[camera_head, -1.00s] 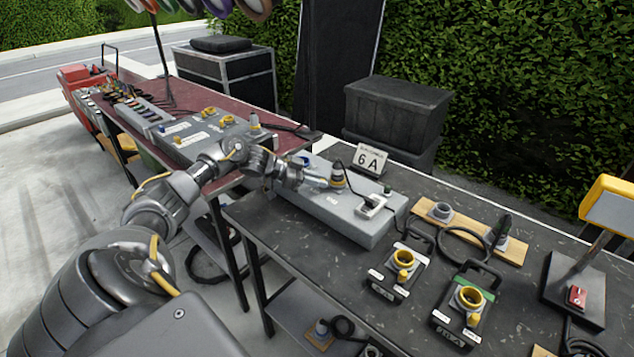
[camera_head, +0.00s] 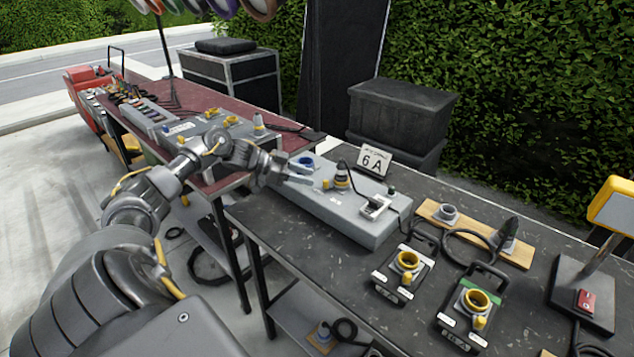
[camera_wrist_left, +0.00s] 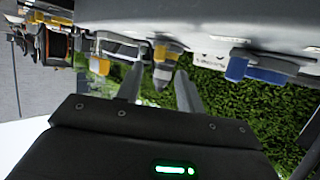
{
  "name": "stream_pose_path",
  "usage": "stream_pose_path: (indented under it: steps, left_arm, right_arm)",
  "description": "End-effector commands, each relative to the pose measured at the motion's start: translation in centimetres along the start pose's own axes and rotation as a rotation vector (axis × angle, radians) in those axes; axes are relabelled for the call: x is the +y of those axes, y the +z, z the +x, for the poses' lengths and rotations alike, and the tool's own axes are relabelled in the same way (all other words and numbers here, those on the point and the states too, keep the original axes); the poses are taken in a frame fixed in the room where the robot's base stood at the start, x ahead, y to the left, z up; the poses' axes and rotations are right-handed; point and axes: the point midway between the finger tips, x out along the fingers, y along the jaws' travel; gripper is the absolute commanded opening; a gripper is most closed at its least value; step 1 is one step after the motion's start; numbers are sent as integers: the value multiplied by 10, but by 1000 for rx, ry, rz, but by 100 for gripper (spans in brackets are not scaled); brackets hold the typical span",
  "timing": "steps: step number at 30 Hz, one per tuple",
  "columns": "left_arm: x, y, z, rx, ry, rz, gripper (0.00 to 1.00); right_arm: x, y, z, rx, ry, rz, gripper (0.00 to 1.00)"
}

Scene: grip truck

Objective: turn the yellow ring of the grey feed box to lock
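The grey feed box (camera_head: 335,212) lies on the dark table. A grey plug with a black cable stands upright in it, with the yellow ring (camera_head: 342,183) around its base. My left gripper (camera_head: 306,175) is to the left of the plug, with its fingers apart and nothing between them in the head view. In the left wrist view the plug and yellow ring (camera_wrist_left: 163,52) show beyond and between the two spread fingertips (camera_wrist_left: 160,82), apart from them. The ring's lock mark is too small to read. My right gripper is out of view.
A blue socket (camera_head: 306,160) and a white-topped fitting (camera_head: 376,207) sit on the same box. A "6 A" sign (camera_head: 374,162) stands behind. Two black boxes with yellow sockets (camera_head: 408,262) (camera_head: 477,300) and a wooden board (camera_head: 470,236) are to the right.

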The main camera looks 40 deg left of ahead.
Motion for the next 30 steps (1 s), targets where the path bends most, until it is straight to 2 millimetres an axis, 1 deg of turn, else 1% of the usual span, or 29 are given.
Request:
stream_pose_path:
  steps: [1,3,6,10,15,24,30]
  left_arm:
    - [0,4,-10,-5,-2,-1,37]
    - [0,4,-23,-5,-1,0,37]
    - [0,3,-37,-3,-1,-1,37]
    - [0,2,-50,-2,-1,-1,37]
    - [0,0,-54,0,0,-1,37]
    - [0,0,-54,0,0,-1,37]
    - [0,0,-54,0,0,-1,37]
  right_arm:
    - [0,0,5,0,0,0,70]
    - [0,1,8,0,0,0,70]
    - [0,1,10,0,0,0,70]
    - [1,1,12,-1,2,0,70]
    - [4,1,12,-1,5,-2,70]
    - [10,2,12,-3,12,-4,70]
    - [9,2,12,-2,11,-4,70]
